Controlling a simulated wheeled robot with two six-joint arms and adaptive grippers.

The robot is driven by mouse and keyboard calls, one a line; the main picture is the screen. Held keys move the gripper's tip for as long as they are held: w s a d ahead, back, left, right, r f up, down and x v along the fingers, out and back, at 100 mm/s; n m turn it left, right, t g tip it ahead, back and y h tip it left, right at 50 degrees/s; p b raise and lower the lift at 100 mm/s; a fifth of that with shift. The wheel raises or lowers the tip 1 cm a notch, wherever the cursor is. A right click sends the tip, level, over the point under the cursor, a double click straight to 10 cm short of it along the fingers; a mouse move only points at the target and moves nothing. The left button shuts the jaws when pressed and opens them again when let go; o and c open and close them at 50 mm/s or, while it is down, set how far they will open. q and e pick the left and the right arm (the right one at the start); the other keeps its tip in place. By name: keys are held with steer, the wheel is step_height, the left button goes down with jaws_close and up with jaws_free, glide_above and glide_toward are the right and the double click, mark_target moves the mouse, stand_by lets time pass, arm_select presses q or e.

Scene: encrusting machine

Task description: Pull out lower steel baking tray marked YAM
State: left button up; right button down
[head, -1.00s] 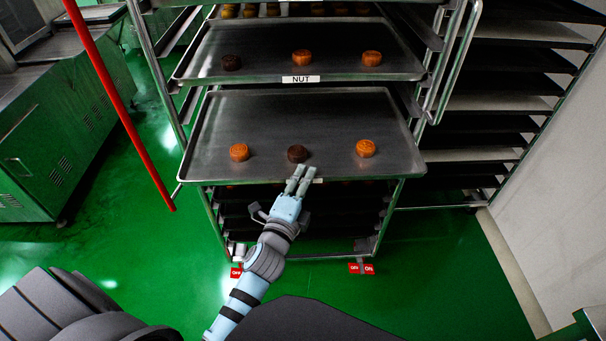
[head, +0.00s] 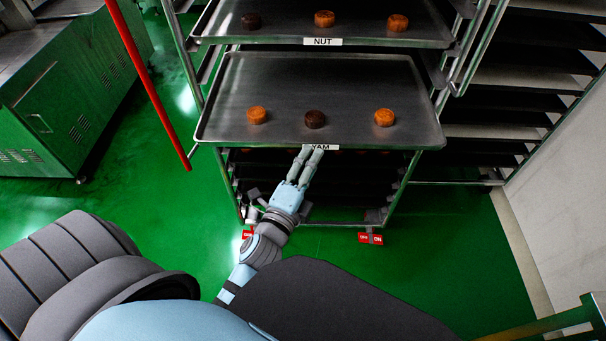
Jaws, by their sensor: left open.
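The lower steel tray (head: 315,85) marked YAM sits in the wheeled rack below the tray marked NUT. It carries two orange mooncakes (head: 257,115) (head: 384,117) and one dark brown mooncake (head: 315,119) near its front edge. Its white YAM label (head: 325,147) is partly covered by my left gripper. My left gripper (head: 307,150) is open, its two fingertips at the front rim by the label. I cannot tell whether the fingers touch the rim. My right gripper is not in view.
The NUT tray (head: 300,32) is just above. Red wheel brake pedals (head: 370,238) show at the rack's foot. A red pole (head: 140,70) stands to the left, near a green machine (head: 75,95). A second rack (head: 500,130) is at right. Green floor is open in front.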

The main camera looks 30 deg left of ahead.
arm_select(q)
steer(key=s, duration=0.5)
steer(key=shift+s+d, duration=0.2)
steer(key=shift+d, duration=0.1)
